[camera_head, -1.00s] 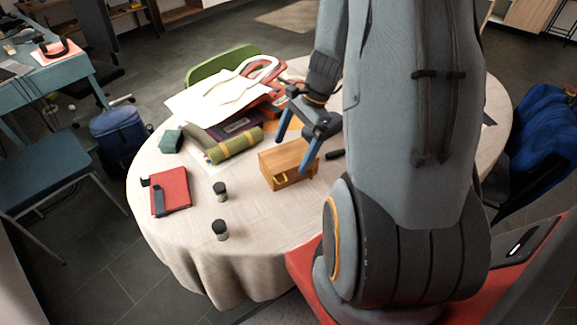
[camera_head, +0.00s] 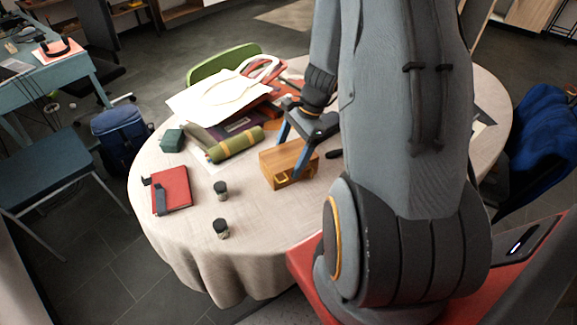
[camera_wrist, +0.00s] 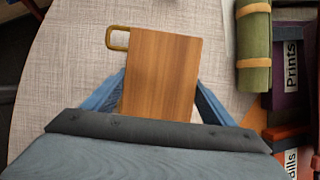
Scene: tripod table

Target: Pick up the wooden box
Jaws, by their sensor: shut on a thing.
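The fingertips are partly hidden in the wrist view. The box appears to rest on the cloth.
A green roll with tan straps (camera_head: 236,144) lies behind the box, next to a pile of folders and a white bag (camera_head: 225,97). Two small dark-lidded jars (camera_head: 221,228) and a red notebook (camera_head: 171,189) are to the left. The cloth in front of the box is clear.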

